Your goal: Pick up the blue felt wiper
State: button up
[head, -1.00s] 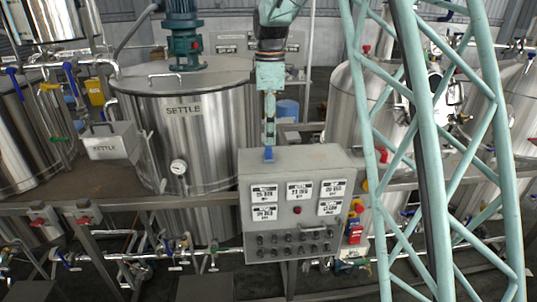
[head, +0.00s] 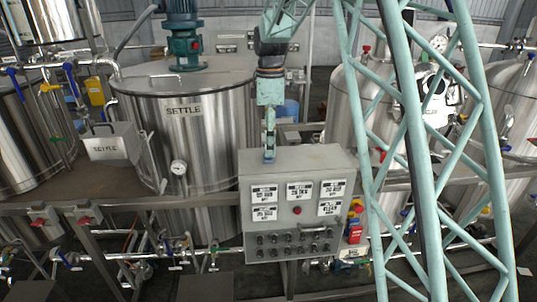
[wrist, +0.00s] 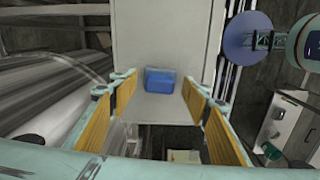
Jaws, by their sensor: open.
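The blue felt wiper (wrist: 160,79) is a small blue block lying on the flat grey top of the control box (head: 297,165). In the wrist view it sits between my two yellow-padded fingers, with a gap on each side. My gripper (head: 269,153) is open and empty, just above the box top. In the head view the gripper hides most of the wiper. I cannot tell from these views how far the fingertips are above the box top.
The box front carries white labels, several knobs and a red button. A steel tank marked SETTLE (head: 185,130) stands behind left, with a green motor (head: 183,45) on top. Another steel tank (head: 345,110) is on the right. A railing (head: 110,204) runs beside the box.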

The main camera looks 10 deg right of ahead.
jog(key=shift+f, duration=1.35)
jog(key=shift+c, duration=0.6)
jog(key=c, duration=0.8)
